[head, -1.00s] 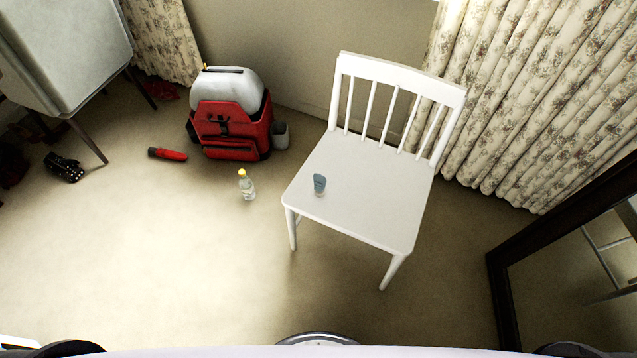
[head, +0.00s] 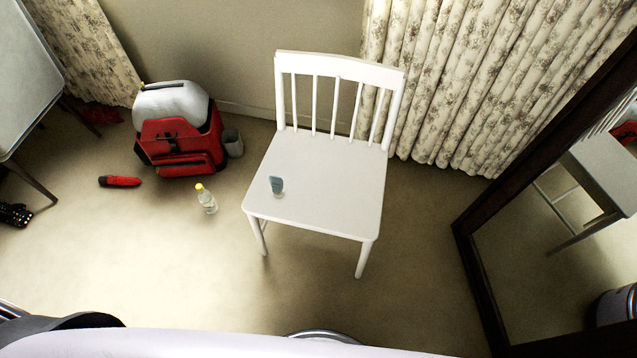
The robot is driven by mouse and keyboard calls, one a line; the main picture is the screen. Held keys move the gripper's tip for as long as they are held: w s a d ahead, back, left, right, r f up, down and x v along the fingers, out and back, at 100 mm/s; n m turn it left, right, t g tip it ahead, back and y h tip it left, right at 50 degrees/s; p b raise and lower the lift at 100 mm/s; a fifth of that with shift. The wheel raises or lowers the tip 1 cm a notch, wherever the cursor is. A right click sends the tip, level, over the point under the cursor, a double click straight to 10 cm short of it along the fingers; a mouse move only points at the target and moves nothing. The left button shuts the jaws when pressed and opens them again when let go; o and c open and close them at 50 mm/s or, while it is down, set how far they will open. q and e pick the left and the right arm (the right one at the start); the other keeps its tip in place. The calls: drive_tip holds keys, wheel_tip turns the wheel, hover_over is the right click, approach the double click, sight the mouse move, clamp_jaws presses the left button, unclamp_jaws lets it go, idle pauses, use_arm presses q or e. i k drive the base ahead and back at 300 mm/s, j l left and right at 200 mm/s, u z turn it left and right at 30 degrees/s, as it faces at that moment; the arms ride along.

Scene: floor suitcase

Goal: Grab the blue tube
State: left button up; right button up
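A small blue tube (head: 276,185) stands on the seat of a white chair (head: 325,190), near the seat's left edge. It looks upright, with a pale lower end. Nothing touches it. Neither of my grippers shows in the head view, so I cannot see their state. Only parts of my own body show along the bottom edge.
A clear bottle with a yellow cap (head: 206,198) stands on the floor left of the chair. Behind it are a red and white backpack (head: 180,130), a grey cup (head: 232,143) and a red object (head: 120,181). A dark-framed mirror (head: 470,240) stands at right.

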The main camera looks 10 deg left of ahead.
sight(277, 183)
drive_tip(key=i+j+z, duration=0.1)
drive_tip(key=j+z, duration=0.2)
drive_tip(key=z, duration=0.15)
drive_tip(key=j+z, duration=0.6)
drive_tip(key=z, duration=0.25)
drive_tip(key=j+z, duration=0.4)
drive_tip(key=k+j, duration=0.1)
drive_tip(key=j, duration=0.3)
drive_tip(key=k+j+z, duration=0.15)
drive_tip(key=j, duration=0.25)
drive_tip(key=k+j, duration=0.1)
drive_tip(key=j, duration=0.3)
drive_tip(key=k+j+z, duration=0.15)
drive_tip(key=j, duration=0.25)
